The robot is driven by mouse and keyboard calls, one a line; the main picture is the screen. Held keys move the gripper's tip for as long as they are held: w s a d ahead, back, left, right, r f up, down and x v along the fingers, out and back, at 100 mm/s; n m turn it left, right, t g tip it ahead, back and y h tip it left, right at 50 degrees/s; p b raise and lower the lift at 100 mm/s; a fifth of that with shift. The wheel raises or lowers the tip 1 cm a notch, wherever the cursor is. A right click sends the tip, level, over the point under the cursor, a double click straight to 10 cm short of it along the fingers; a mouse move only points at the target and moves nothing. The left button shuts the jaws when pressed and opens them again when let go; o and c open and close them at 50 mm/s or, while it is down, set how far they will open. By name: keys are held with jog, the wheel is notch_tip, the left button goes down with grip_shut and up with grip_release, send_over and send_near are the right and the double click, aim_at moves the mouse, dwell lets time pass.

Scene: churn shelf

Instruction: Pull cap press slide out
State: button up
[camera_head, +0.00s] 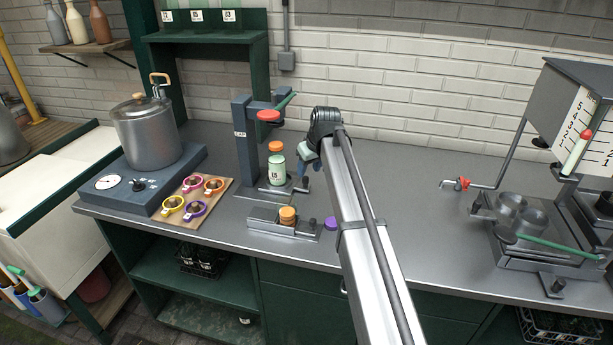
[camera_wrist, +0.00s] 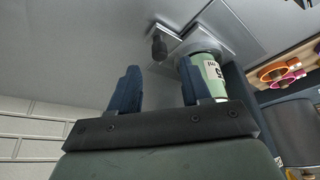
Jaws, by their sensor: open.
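The cap press (camera_head: 246,150) is a dark grey-blue column marked CAP, with a red head (camera_head: 268,115) and a green lever (camera_head: 287,101). A pale green labelled bottle (camera_head: 277,172) with an orange cap (camera_head: 275,147) stands upright at its base, below the head. The press slide (camera_head: 270,189) is a flat metal plate under the bottle, with a dark knob (camera_wrist: 159,48) at its end. The bottle also shows in the wrist view (camera_wrist: 205,72), partly behind a finger. My gripper (camera_head: 304,168) is open and empty, right of the bottle; its fingers (camera_wrist: 161,85) are apart from the knob.
A metal cap tray (camera_head: 260,224) holding an orange cap stands in front, with a purple cap (camera_head: 331,223) beside it. A pot (camera_head: 147,135) on a hotplate and a board of coloured rings (camera_head: 187,212) are left. The counter to the right is clear up to a metal station (camera_head: 540,245).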

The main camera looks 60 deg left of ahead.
aim_at(306, 177)
jog(key=shift+x, duration=2.4)
jog(key=shift+r, duration=0.1)
grip_shut()
